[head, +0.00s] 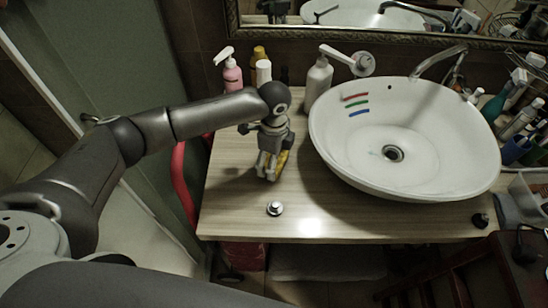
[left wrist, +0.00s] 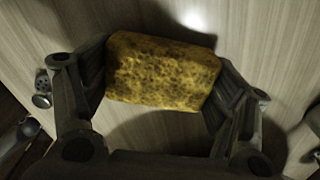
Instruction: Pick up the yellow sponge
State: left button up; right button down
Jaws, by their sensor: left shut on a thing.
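The yellow sponge (left wrist: 162,70) is a porous block with dark pits, seen between the two fingers of my left gripper (left wrist: 165,85) in the left wrist view. The fingers press on its two short ends. In the head view my left gripper (head: 270,168) points down over the wooden counter, and a yellow edge of the sponge (head: 282,160) shows beside the fingers. Most of the sponge is hidden there by the gripper. I cannot tell whether it touches the counter. My right gripper is not in view.
The counter (head: 235,215) is clear in front of the gripper except for a small metal stopper (head: 275,209). A white basin (head: 405,140) stands to the right. Toiletries crowd the far right.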

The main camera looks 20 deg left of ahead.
pick_arm(q)
notch_tip(320, 180, up, 3)
jog(key=p, duration=0.3)
jog(key=shift+s+d+r+p, duration=0.1)
jog(key=shift+r+p, duration=0.1)
jog(key=shift+p, duration=0.1)
jog(key=s+r+p, duration=0.1)
jog(key=r+p, duration=0.1)
jog(key=p, duration=0.1)
jog(key=s+d+r+p, duration=0.1)
jog(key=p, duration=0.2)
jog(key=s+d+r+p, duration=0.1)
jog(key=s+r+p, duration=0.1)
jog(key=p, duration=0.1)
jog(key=shift+s+r, duration=0.1)
jog(key=shift+r, duration=0.25)
jog(key=s+d+r, duration=0.3)
jog(key=s+d, duration=0.1)
jog(key=s, duration=0.4)
jog(key=shift+p, duration=0.3)
jog(key=shift+o, duration=0.2)
jog(key=shift+r, duration=0.1)
jog(key=shift+c, duration=1.1)
jog(key=shift+s, duration=0.1)
